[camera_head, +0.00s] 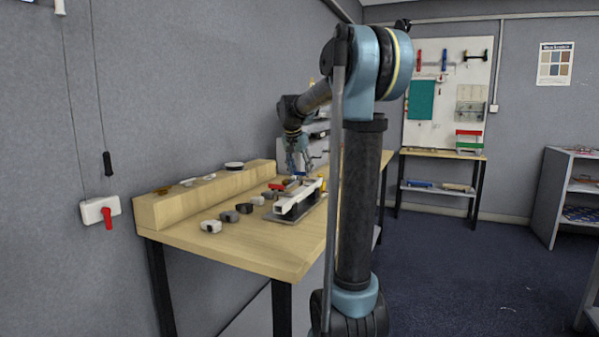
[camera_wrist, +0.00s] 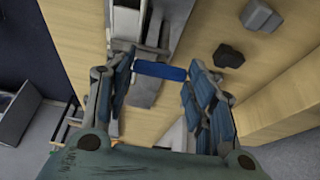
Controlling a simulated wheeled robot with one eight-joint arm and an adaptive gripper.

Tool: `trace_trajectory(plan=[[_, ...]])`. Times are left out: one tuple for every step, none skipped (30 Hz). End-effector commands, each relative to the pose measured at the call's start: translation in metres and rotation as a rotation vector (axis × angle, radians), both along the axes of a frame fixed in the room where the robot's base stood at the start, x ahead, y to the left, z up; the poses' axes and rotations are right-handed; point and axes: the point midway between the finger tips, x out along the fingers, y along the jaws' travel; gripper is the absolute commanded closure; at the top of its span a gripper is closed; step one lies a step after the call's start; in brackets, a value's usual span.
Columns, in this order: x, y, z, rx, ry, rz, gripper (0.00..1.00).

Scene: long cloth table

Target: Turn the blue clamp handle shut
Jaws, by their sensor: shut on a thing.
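The blue clamp handle (camera_wrist: 160,71) lies crosswise between the fingertips of my gripper (camera_wrist: 158,76) in the wrist view. The fingers stand at its two ends, and the gripper is shut on it. The grey metal clamp body (camera_wrist: 125,25) runs up from it at the top of the wrist view. In the head view my gripper (camera_head: 298,168) points down over the far part of the clamp fixture with a pale bar (camera_head: 290,204), on the bench. The handle is small there, and its exact angle is hard to tell.
The wooden bench (camera_head: 240,250) has a raised ledge (camera_head: 200,198) along the wall. Several grey and dark blocks sit left of the fixture, including a dark block (camera_wrist: 229,56) and a grey block (camera_wrist: 262,15). A red-handled wall switch (camera_head: 101,210) is at left.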

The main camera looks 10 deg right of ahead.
Motion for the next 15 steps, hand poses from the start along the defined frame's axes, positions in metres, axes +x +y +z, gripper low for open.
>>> trace_trajectory(plan=[[0.0013, 0.0011, 0.0002, 0.001, -0.002, -0.010, 0.74], [0.0013, 0.0011, 0.0002, 0.001, -0.002, -0.015, 0.74], [0.0013, 0.0012, 0.0002, 0.002, -0.002, -0.023, 0.74], [0.0013, 0.0012, 0.0002, 0.002, -0.002, -0.027, 0.74], [0.0012, 0.0012, 0.0002, 0.002, -0.002, -0.030, 0.74], [0.0012, 0.0012, 0.0002, 0.002, -0.002, -0.033, 0.74], [0.0013, 0.0013, 0.0002, 0.002, -0.002, -0.035, 0.74], [0.0013, 0.0013, 0.0002, 0.002, -0.002, -0.036, 0.74], [0.0012, 0.0014, 0.0001, 0.001, -0.002, -0.037, 0.74], [0.0013, 0.0015, 0.0001, 0.001, -0.002, -0.037, 0.74], [0.0013, 0.0015, 0.0001, 0.002, -0.002, -0.038, 0.74], [0.0011, 0.0015, 0.0002, 0.001, -0.002, -0.037, 0.74], [0.0011, 0.0015, 0.0002, 0.002, -0.001, -0.037, 0.74], [0.0012, 0.0016, 0.0002, 0.002, -0.001, -0.037, 0.74], [0.0012, 0.0016, 0.0002, 0.003, -0.002, -0.037, 0.74]])
